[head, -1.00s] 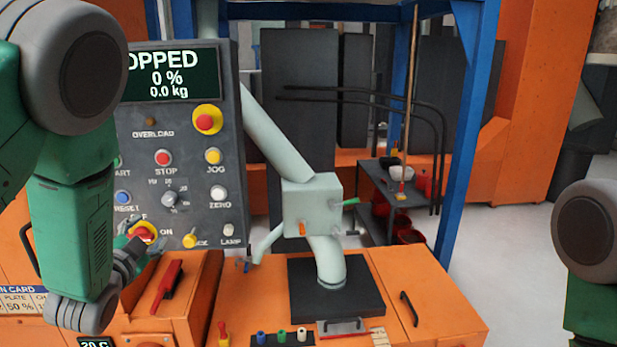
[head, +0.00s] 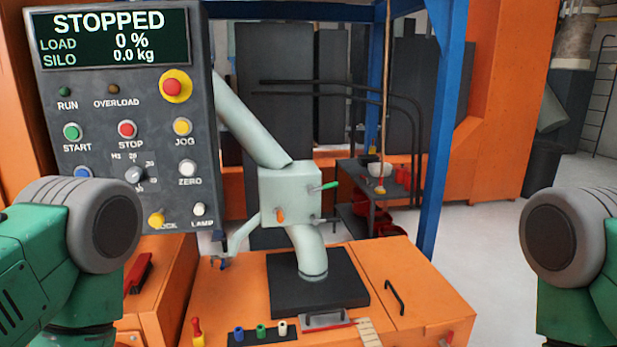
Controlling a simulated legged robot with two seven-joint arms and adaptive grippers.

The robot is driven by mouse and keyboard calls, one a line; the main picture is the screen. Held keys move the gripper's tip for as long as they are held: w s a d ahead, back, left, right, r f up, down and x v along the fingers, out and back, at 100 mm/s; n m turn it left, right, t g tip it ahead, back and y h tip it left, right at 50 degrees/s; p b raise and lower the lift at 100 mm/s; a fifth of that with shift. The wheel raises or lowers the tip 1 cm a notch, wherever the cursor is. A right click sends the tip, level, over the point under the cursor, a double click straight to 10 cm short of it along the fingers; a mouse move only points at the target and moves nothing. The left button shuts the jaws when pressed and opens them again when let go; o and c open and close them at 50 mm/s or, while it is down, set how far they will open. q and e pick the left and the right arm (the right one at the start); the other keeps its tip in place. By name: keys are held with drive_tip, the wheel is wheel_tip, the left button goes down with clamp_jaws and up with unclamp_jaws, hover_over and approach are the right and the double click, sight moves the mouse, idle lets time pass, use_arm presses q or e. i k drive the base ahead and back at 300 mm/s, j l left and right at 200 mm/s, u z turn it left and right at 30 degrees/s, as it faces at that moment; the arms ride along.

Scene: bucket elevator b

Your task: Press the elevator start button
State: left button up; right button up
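The grey control panel (head: 100,100) stands at the upper left of the head view. Its green START button (head: 72,132) is at the left, beside the red STOP button (head: 127,129). The display (head: 115,37) reads STOPPED, load 0 %, silo 0.0 kg. The RUN lamp (head: 64,91) above START looks dark green. My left arm crosses the lower left and covers the panel's lower left part; its gripper is not visible. My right arm shows at the right edge, with its gripper out of view.
A yellow-ringed red button (head: 173,87) and a yellow JOG button (head: 183,126) sit right of START. A pale pipe box (head: 290,193) stands over the orange cabinet (head: 420,300). A blue post (head: 445,130) rises right of it. Open floor lies at the right.

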sight(72, 132)
drive_tip(key=u, duration=1.3)
